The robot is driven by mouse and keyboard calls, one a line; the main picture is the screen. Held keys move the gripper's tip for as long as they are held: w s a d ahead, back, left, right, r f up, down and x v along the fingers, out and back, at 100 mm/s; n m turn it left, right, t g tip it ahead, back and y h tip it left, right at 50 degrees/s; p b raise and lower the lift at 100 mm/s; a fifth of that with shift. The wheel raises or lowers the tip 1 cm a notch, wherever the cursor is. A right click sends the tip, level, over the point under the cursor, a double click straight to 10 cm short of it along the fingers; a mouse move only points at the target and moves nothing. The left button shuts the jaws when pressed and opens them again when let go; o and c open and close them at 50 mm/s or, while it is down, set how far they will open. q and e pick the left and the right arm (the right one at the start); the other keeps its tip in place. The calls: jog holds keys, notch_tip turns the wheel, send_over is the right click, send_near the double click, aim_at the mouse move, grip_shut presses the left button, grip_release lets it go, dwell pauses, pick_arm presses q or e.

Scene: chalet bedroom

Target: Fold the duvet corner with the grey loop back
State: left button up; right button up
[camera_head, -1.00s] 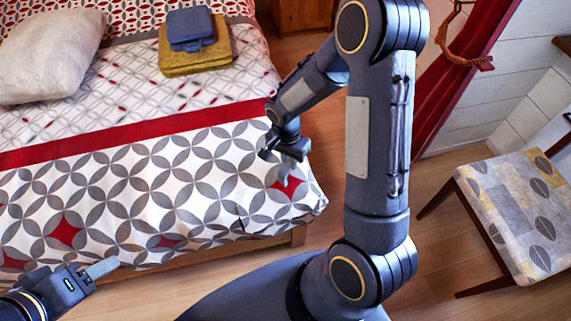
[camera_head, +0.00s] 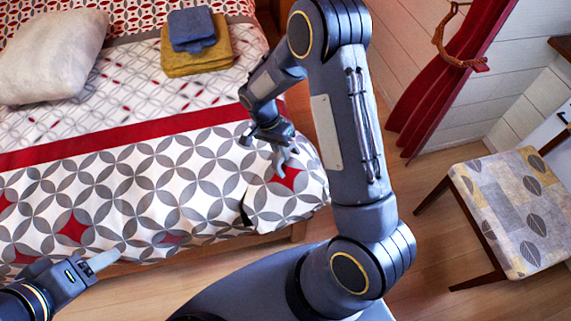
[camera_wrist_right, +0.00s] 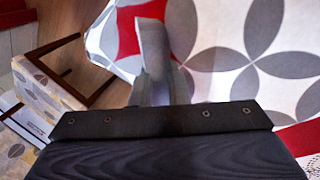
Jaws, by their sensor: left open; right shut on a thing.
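The duvet (camera_head: 95,215), white with grey petal rings and red diamonds, covers the bed's front part. My right gripper (camera_head: 282,158) is shut on the duvet near its right corner (camera_head: 290,203), by a red diamond. The cloth there bulges up, with a dark gap along its left side. In the right wrist view, the gripper's fingers (camera_wrist_right: 153,62) stand against the duvet (camera_wrist_right: 225,60). I cannot make out the grey loop; it may be hidden by the fingers. My left gripper (camera_head: 103,262) is open and empty, low at the left by the duvet's front edge.
A cream pillow (camera_head: 52,55) and folded mustard (camera_head: 190,65) and blue towels (camera_head: 190,28) lie further up the bed. A patterned stool (camera_head: 520,205) stands at the right, near a red curtain (camera_head: 440,85). Open wooden floor lies between bed and stool.

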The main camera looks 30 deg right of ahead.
jog(key=shift+w+a+r+g+h+p, duration=0.2)
jog(key=shift+w+a+g, duration=0.1)
jog(key=shift+w, duration=0.15)
jog(key=shift+w+a+r+g+h+p, duration=0.1)
jog(key=shift+w+a+r+g+p, duration=0.15)
jog(key=shift+w, duration=0.2)
jog(key=shift+a+f, duration=0.1)
jog(key=shift+f, duration=0.1)
jog(key=shift+w+a+r+g, duration=0.1)
jog(key=shift+w+a+g, duration=0.2)
jog(key=shift+w, duration=0.2)
jog(key=shift+w+a+g+h, duration=0.3)
jog(key=shift+w+g+h, duration=0.05)
jog(key=shift+w+h, duration=0.2)
